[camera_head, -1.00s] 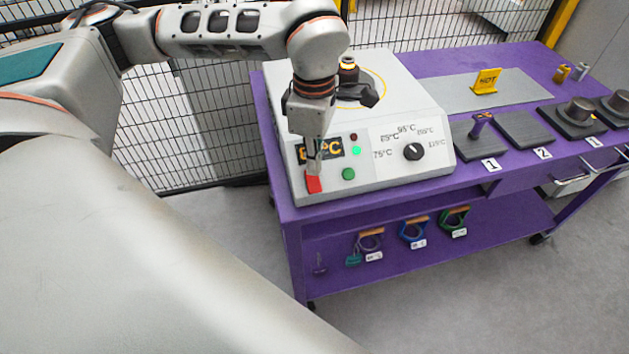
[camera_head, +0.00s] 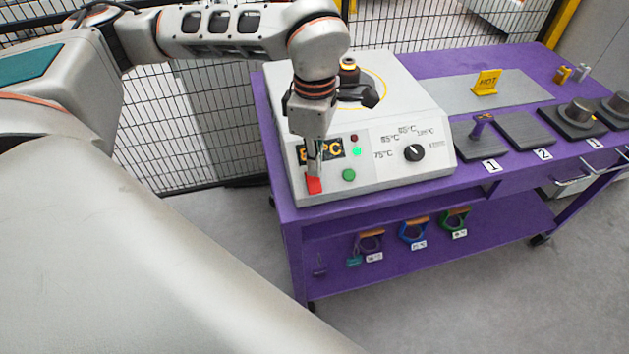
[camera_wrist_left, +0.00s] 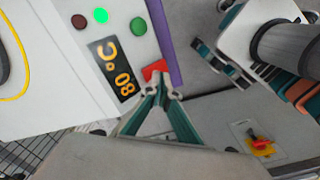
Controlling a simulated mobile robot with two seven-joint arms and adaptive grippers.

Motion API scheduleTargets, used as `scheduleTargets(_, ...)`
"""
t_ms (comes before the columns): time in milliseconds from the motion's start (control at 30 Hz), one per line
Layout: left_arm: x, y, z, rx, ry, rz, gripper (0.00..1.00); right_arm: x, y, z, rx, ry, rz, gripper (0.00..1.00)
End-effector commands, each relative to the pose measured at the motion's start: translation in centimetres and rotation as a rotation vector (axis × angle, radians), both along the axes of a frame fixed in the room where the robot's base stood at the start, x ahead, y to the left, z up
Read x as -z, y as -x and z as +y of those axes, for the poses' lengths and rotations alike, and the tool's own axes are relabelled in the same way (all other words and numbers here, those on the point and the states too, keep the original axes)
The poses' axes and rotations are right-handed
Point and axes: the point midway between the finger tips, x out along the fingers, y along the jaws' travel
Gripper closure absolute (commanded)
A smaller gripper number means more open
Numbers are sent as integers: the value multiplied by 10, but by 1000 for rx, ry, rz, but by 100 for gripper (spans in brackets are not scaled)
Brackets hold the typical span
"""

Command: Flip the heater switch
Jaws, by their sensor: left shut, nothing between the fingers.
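The heater (camera_head: 410,105) is a white box with a sloped front panel on the purple table. Its red switch (camera_head: 314,185) is at the panel's lower left. The switch also shows in the left wrist view (camera_wrist_left: 154,69), partly hidden behind my fingertips. My left gripper (camera_head: 313,172) is shut and empty, with its tips at the switch; I cannot tell whether they touch it. In the left wrist view the fingertips (camera_wrist_left: 161,88) meet just beside the red switch. The display (camera_wrist_left: 116,68) reads 80 °C and a green lamp (camera_wrist_left: 100,15) is lit. My right gripper is not in view.
A black dial (camera_head: 413,153) and a green button (camera_head: 349,174) sit right of the switch. A dark part with a glowing ring (camera_head: 348,65) stands on the heater's top. A yellow HOT sign (camera_head: 487,82) and numbered dark pads (camera_head: 478,138) are further right. Mesh fencing stands behind.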

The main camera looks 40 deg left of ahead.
Motion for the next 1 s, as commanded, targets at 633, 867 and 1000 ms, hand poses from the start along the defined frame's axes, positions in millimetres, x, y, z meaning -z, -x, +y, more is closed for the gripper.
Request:
scheduleTargets(633, 6, 0, 0, 0, 0, 0, 100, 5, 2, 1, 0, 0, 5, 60)
scheduleTargets(867, 9, 0, 0, 0, -1, 0, 100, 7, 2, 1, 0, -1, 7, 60)
scheduleTargets(1000, 11, 0, 0, 0, -1, 1, 100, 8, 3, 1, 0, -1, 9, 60)
